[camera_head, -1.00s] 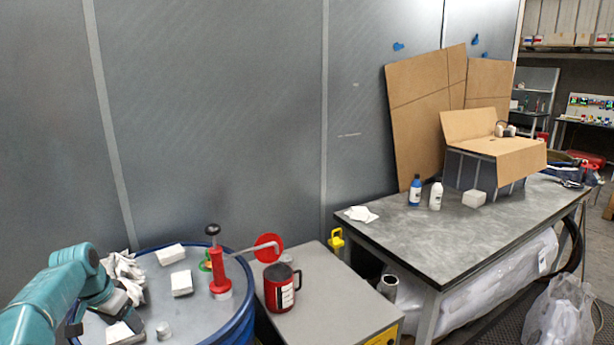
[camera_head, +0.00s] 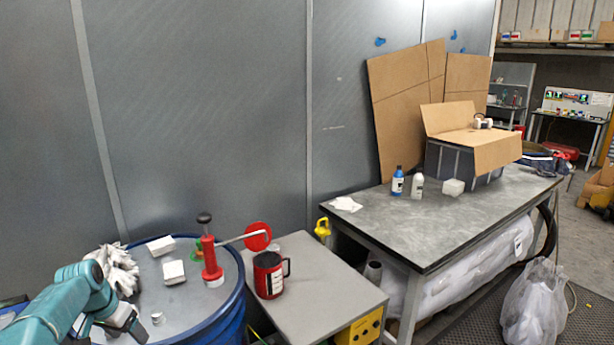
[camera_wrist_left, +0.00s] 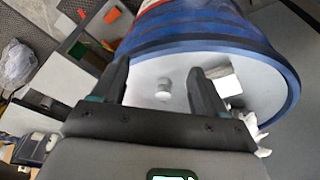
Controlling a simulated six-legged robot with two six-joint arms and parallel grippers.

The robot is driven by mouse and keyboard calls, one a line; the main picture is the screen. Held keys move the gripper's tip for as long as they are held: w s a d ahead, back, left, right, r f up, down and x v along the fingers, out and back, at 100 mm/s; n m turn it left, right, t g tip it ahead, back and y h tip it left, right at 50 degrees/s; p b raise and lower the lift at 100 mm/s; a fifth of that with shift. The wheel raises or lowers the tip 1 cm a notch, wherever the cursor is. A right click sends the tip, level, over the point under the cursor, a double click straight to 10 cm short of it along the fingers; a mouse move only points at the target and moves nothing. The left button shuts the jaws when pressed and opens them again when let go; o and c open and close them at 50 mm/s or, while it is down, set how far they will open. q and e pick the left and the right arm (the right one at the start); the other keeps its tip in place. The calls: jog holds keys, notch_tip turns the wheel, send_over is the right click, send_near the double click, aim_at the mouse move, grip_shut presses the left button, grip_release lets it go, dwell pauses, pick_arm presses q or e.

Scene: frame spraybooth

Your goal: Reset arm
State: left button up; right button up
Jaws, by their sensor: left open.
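My left arm (camera_head: 62,298) is teal and comes in from the lower left in the head view. My left gripper (camera_wrist_left: 160,80) is open in the left wrist view, its two dark fingers apart over the grey top of the blue drum (camera_head: 232,300). A small pale round piece (camera_wrist_left: 164,84) shows between the fingers, on the drum top; nothing is held. It also shows in the head view (camera_head: 157,318), just right of the gripper. My right gripper is in neither view.
On the drum stand a red hand pump (camera_head: 210,258), white blocks (camera_head: 174,271) and white gloves (camera_head: 116,268). A red mug (camera_head: 268,274) sits on a grey cabinet (camera_head: 320,290). A metal table (camera_head: 425,230) with bottles and a cardboard box (camera_head: 470,135) stands right.

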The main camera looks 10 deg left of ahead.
pick_arm(q)
jog(key=s+d+f+n+g+h+b, duration=0.1)
jog(key=s+d+f, duration=0.3)
jog(key=d+f, duration=0.7)
jog(key=s+d+f+h+b, duration=0.1)
jog(key=s+d+f, duration=0.2)
jog(key=d+f, duration=0.85)
jog(key=s+d+f, duration=0.1)
jog(key=s+d, duration=0.3)
jog(key=s, duration=0.3)
jog(key=s+d+f+n+g+h+b, duration=0.1)
jog(key=s+d+f, duration=0.1)
jog(key=s+d, duration=0.3)
jog(key=s+d+f+n, duration=0.1)
jog(key=s+d, duration=0.4)
jog(key=s, duration=0.6)
jog(key=shift+s+f+g+b, duration=0.15)
jog(key=shift+f+g+b, duration=0.15)
jog(key=shift+f+b, duration=0.1)
jog(key=shift+s+d, duration=0.1)
